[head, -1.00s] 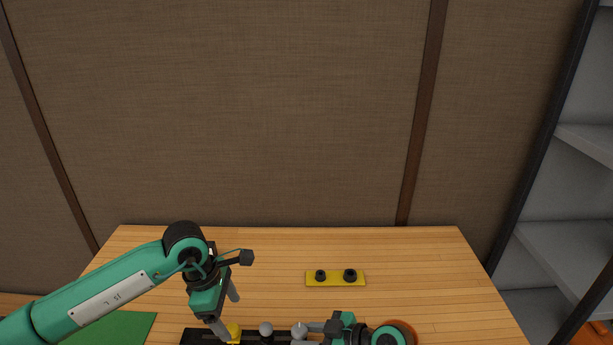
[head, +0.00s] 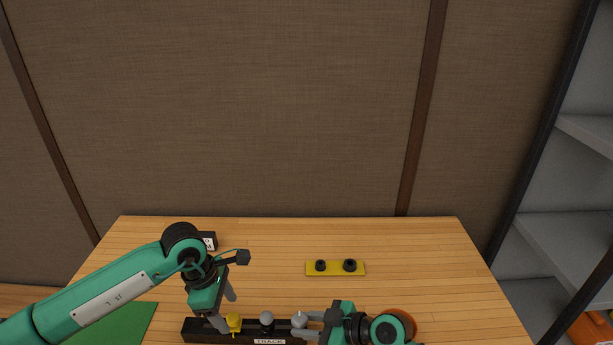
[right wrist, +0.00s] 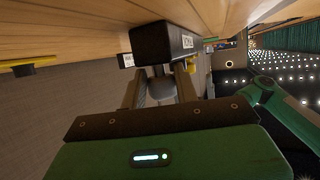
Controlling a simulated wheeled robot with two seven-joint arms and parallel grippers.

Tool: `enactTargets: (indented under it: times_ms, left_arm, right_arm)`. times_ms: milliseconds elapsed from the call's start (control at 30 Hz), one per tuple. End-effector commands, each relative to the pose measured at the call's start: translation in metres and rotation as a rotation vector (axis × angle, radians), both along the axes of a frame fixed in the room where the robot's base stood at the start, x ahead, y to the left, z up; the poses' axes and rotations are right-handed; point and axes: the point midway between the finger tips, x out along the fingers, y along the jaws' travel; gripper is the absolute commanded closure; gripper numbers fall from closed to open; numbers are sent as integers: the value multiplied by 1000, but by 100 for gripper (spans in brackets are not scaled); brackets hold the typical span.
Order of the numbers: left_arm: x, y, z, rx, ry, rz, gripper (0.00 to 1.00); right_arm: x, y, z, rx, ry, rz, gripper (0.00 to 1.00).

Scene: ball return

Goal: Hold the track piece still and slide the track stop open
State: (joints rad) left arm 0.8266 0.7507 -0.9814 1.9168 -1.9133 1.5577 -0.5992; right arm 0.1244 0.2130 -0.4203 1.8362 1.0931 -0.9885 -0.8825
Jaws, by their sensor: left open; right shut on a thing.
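The black track piece (head: 196,331), with a white TRACK label, lies near the table's front edge. A yellow knob (head: 234,324) and two grey round knobs stand on it. My right gripper (head: 305,322) is shut on the right-hand grey knob (head: 299,319). In the right wrist view that grey knob (right wrist: 160,88) sits between the fingers, against the black block (right wrist: 160,42). My left gripper (head: 226,310) is open; one finger is down by the left side of the yellow knob. Whether it touches the knob, I cannot tell. The middle grey knob (head: 267,319) is free.
A yellow plate (head: 335,269) with two black knobs lies behind the track. A small black box (head: 209,240) with a white label stands partly behind my left arm. A green mat (head: 125,327) lies at left, an orange-brown round thing (head: 405,318) at right. The table's back right is clear.

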Motion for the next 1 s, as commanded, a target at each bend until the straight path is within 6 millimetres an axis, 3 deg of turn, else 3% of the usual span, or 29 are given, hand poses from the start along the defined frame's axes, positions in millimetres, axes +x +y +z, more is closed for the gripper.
enactTargets:
  times_ms: [33,300,767,933,1000]
  left_arm:
    - [-1,-2,-9,0,3,-2,38]
    - [0,-10,-37,0,1,0,38]
    - [0,-12,-45,0,0,0,38]
    - [0,-12,-45,0,0,0,71]
    - [0,-12,-45,0,1,0,71]
  right_arm:
    - [-2,-2,-8,-12,11,1,99]
    - [-2,-2,-8,-12,11,1,99]
    - [-2,-2,-8,-13,11,1,99]
    - [-2,-2,-8,-13,11,1,99]
    - [-2,-2,-8,-13,11,1,99]
